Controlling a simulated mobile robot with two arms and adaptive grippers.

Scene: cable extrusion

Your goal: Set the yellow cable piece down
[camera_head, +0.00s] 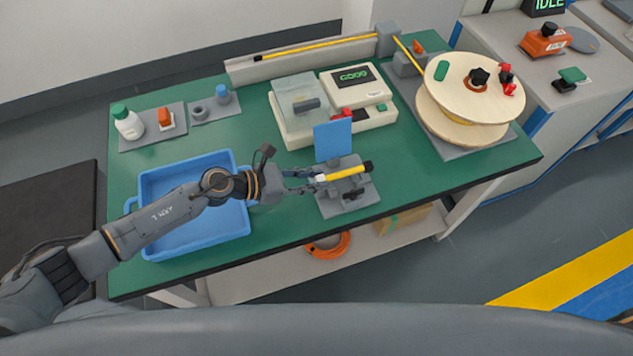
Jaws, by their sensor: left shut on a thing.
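The yellow cable piece (345,173) is short, with a pale left end and a black right end. It lies level over a small grey fixture (345,197) on a grey plate near the front edge of the green table. My left gripper (312,181) reaches in from the left and is shut on the cable piece near its pale end. I cannot tell whether the cable rests in the fixture or hangs just above it. My right gripper is not in view.
A blue tray (243,225) lies under my left arm. A blue upright panel (333,140) stands right behind the fixture. A white measuring device (378,116) stands further back, and a large cable spool (440,78) is at the right. Green table surface right of the fixture is clear.

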